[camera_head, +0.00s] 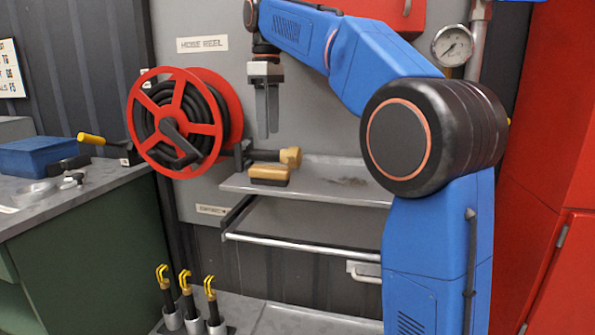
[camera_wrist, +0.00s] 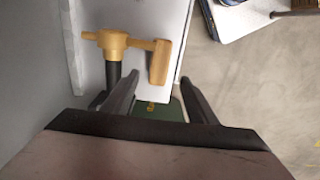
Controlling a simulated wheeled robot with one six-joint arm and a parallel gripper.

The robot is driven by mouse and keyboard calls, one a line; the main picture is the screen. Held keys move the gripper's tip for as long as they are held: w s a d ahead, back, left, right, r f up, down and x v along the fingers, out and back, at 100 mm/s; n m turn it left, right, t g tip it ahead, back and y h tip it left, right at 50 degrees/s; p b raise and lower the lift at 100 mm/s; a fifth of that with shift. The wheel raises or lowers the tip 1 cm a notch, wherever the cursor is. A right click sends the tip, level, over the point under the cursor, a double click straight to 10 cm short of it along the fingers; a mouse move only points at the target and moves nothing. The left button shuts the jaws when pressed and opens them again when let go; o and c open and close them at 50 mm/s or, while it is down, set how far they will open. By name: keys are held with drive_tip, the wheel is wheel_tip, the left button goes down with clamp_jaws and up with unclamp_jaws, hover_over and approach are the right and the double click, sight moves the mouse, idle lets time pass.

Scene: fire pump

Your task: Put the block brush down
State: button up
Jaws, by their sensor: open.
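The block brush (camera_head: 268,171) has a tan wooden block over a dark underside. It lies near the left front edge of the grey shelf (camera_head: 335,180). In the wrist view its tan block (camera_wrist: 159,62) lies close to the shelf edge, beyond my fingertips. My gripper (camera_head: 266,134) points down above the brush, with a visible gap between them. In the wrist view my gripper (camera_wrist: 160,82) has its two fingers spread with nothing between them.
A brass nozzle (camera_head: 291,157) with a black body lies just behind the brush; it also shows in the wrist view (camera_wrist: 114,43). A red hose reel (camera_head: 178,120) stands left of the shelf. A rail (camera_head: 300,247) runs below. The shelf's right part is clear.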

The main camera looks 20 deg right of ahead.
drive_tip(key=s+d+f+m+t, duration=0.2)
drive_tip(key=s+f+m, duration=0.3)
drive_tip(key=s+f, duration=1.1)
drive_tip(key=s+d+f+m+t, duration=0.2)
drive_tip(key=s+d+f+m, duration=0.3)
drive_tip(key=s+f, duration=1.2)
drive_tip(key=shift+s+f+m+t, duration=0.2)
drive_tip(key=shift+f+m+t, duration=0.2)
drive_tip(key=shift+f, duration=0.45)
drive_tip(key=shift+o, duration=0.6)
